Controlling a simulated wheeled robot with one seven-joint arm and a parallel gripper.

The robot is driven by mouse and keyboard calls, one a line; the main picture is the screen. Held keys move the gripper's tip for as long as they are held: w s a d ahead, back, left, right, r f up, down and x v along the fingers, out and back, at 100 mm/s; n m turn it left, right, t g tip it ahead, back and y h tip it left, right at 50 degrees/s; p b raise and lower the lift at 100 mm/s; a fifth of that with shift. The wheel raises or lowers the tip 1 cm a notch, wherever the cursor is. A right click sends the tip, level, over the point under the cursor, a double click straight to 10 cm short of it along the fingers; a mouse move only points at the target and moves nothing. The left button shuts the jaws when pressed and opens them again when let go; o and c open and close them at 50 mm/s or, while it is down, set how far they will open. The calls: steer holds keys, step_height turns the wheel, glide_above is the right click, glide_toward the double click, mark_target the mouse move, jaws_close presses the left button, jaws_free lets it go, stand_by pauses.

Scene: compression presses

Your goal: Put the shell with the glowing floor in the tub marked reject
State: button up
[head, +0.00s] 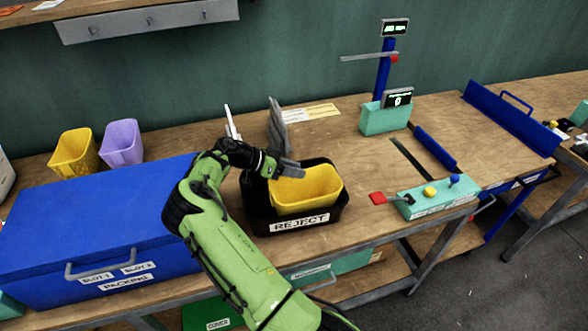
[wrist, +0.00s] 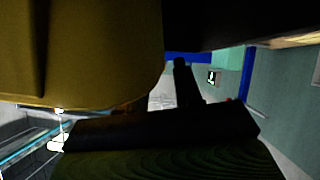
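The black tub marked REJECT (head: 262,220) stands on the bench in the middle of the head view. A yellow shell (head: 312,190) sits inside it, slightly tilted, its top rim above the tub's rim. My gripper (head: 285,168) is at the shell's left upper rim. In the wrist view a yellow wall of the shell (wrist: 85,50) fills the upper left, with a dark finger close beside it. I cannot tell whether the fingers grip the rim or are apart. I see no glow in the shell; its floor is hidden.
Another yellow shell (head: 74,160) and a purple shell (head: 121,145) stand at the back left, behind the blue PACKING box (head: 80,215). A teal control box (head: 437,197) with a red lever is right of the tub. A display post (head: 383,75) stands behind.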

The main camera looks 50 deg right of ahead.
steer(key=v, duration=0.7)
steer(key=s+a+r+n+t+y, duration=0.75)
steer(key=s+a+r+n, duration=0.25)
steer(key=a+r, duration=0.25)
steer(key=s+a+r+n+t+y, duration=0.2)
steer(key=s+a+n+t, duration=0.3)
steer(key=s+a+n, duration=0.7)
steer(key=s+a, duration=0.3)
steer(key=a, duration=0.1)
steer(key=shift+r+y, duration=0.3)
steer(key=shift+y, duration=0.05)
